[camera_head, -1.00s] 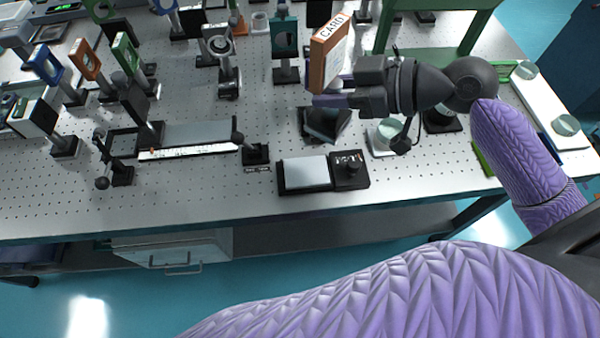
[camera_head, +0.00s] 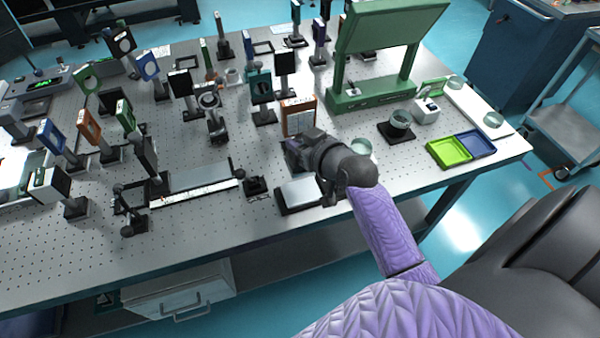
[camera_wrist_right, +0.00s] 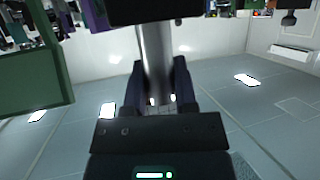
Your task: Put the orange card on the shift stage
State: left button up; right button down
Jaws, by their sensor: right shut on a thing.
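The orange card (camera_head: 300,117), with a pale face and lettering on its top edge, stands upright above the optical table. My right gripper (camera_head: 303,146) is just below it. In the right wrist view, my right gripper (camera_wrist_right: 157,98) is shut on a grey post (camera_wrist_right: 155,62) that runs to a dark block. The post's base is hidden in the head view. A low stage with a pale plate (camera_head: 299,194) on a black base sits just in front of my right gripper, partly covered by it; I cannot read its label. My left gripper is out of view.
A longer stage with a white scale (camera_head: 195,193) lies to the left. Several posted optics crowd the table behind it. A green board (camera_head: 390,45) stands at the back right. Lime and blue trays (camera_head: 449,151) lie at the right. The front left table surface (camera_head: 90,265) is clear.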

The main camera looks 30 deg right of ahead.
notch_tip(320, 180, down, 10)
jog(key=b, duration=0.4)
jog(key=shift+b, duration=0.3)
jog(key=shift+r, duration=0.1)
jog(key=shift+f, duration=0.2)
jog(key=shift+c, duration=2)
grip_release()
